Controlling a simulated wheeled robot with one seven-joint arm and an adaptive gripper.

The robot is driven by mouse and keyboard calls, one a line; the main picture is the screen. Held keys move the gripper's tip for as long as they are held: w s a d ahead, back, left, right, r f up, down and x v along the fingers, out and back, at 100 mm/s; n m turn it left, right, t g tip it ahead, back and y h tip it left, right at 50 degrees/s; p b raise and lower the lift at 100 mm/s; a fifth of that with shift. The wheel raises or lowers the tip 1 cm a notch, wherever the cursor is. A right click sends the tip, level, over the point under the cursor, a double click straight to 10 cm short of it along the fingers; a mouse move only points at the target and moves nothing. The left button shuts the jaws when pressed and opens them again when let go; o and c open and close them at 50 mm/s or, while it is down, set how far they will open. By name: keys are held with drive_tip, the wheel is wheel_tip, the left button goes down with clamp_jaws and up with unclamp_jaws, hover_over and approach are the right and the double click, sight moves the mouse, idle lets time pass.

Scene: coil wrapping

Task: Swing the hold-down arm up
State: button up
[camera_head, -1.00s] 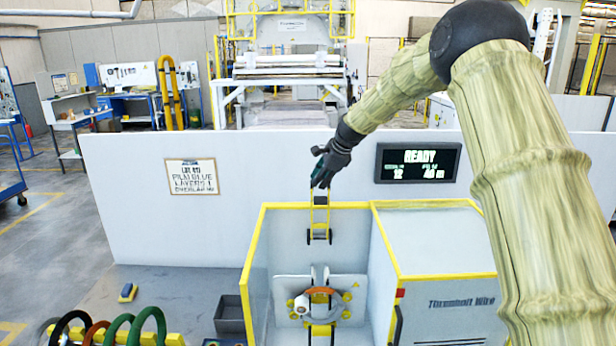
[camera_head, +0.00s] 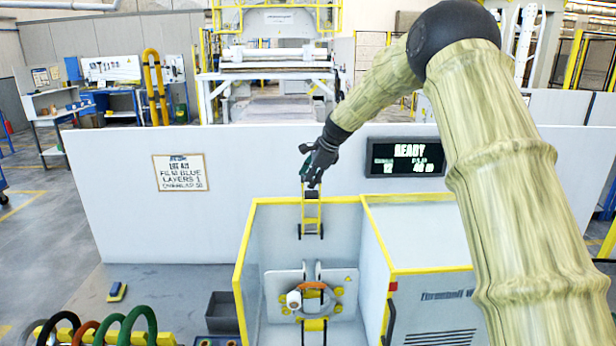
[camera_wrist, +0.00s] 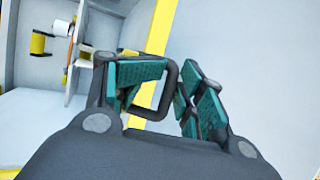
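The hold-down arm (camera_head: 311,213) is a yellow ladder-like frame with dark fittings at its lower end. It stands upright at the back wall of the open machine bay in the head view. My gripper (camera_head: 310,176) is at its top end. In the wrist view my gripper (camera_wrist: 177,88) has its teal-padded fingers apart, with background showing between them. A dark looped handle (camera_wrist: 187,68) lies between and beside the fingertips; firm contact cannot be told. Below, an orange coil (camera_head: 327,291) sits at the plate (camera_head: 275,287), with a white roll (camera_head: 293,299) beside it.
The bay has yellow-edged walls (camera_head: 242,262), and a closed cabinet (camera_head: 420,235) stands to its right. A white partition (camera_head: 110,190) rises behind, with a READY display (camera_head: 405,158). Coloured coils (camera_head: 140,322) and a dark bin (camera_head: 222,312) are at lower left.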

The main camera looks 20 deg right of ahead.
drive_tip(key=shift+d+r, duration=0.1)
drive_tip(key=shift+d, duration=0.1)
drive_tip(key=shift+r, duration=0.1)
drive_tip(key=v, duration=1.2)
idle(0.4)
